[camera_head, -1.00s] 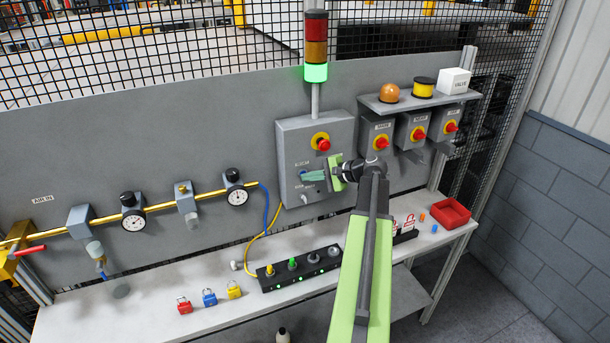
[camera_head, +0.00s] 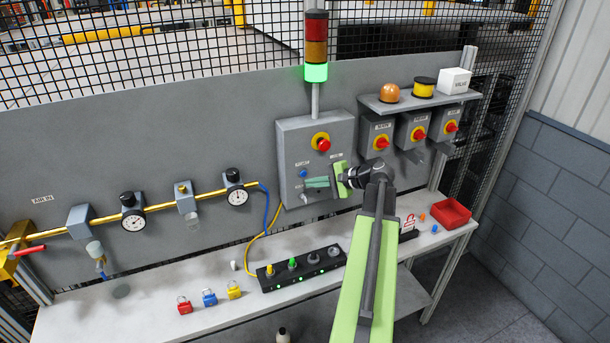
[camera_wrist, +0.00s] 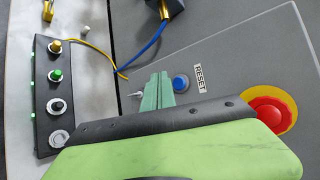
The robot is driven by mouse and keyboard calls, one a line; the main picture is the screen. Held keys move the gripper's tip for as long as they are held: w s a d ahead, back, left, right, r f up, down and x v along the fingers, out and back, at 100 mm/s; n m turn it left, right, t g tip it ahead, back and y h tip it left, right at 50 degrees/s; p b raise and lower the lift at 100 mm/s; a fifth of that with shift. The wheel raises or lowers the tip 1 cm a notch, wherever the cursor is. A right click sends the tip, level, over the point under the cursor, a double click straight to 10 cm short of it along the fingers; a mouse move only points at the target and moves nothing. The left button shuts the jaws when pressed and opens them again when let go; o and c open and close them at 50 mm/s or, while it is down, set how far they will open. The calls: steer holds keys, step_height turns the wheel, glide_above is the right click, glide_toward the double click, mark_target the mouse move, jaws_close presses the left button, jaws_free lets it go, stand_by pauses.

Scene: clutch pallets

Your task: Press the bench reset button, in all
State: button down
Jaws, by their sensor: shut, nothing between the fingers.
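The blue reset button (camera_head: 303,173) is on the front of the grey control box (camera_head: 290,142), below the red emergency stop (camera_head: 321,142). In the wrist view the blue button (camera_wrist: 181,83) sits beside a RESET label (camera_wrist: 200,79). My gripper (camera_head: 309,182) is shut and empty, its green fingers pointing at the box front just below and right of the button. In the wrist view the fingertips (camera_wrist: 158,78) lie beside the button, with the button in plain sight. I cannot tell whether the tips touch the box.
A stack light (camera_head: 316,72) shows green above the box. A small toggle switch (camera_wrist: 136,94) sits near the fingers. A black socket strip (camera_head: 302,270), small padlocks (camera_head: 209,298) and a red bin (camera_head: 451,213) are on the bench (camera_head: 130,312).

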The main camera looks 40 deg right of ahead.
steer(key=s, duration=0.1)
steer(key=s+a, duration=0.1)
steer(key=s, duration=0.1)
steer(key=shift+a, duration=0.1)
stand_by(0.7)
steer(key=w+a+f+n+g+y+b, duration=0.1)
steer(key=w+a+f+n+g+b, duration=0.25)
steer(key=a+f, duration=0.55)
steer(key=w+a+f+n+g+y+b, duration=0.1)
steer(key=w+a+f+n+g+b, duration=0.3)
steer(key=a, duration=0.9)
steer(key=s+a+f+n+g+h+b, duration=0.1)
steer(key=a+f+n+h+b, duration=0.1)
steer(key=a+f, duration=0.3)
steer(key=s+a+f+n+g+h+b, duration=0.1)
steer(key=a+f+n, duration=0.4)
steer(key=a, duration=0.6)
steer(key=s+a+f+n+g+h+b, duration=0.1)
steer(key=a+f+n+g+h+b, duration=0.2)
steer(key=a, duration=0.5)
steer(key=shift+f+n, duration=0.35)
steer(key=shift+f, duration=0.55)
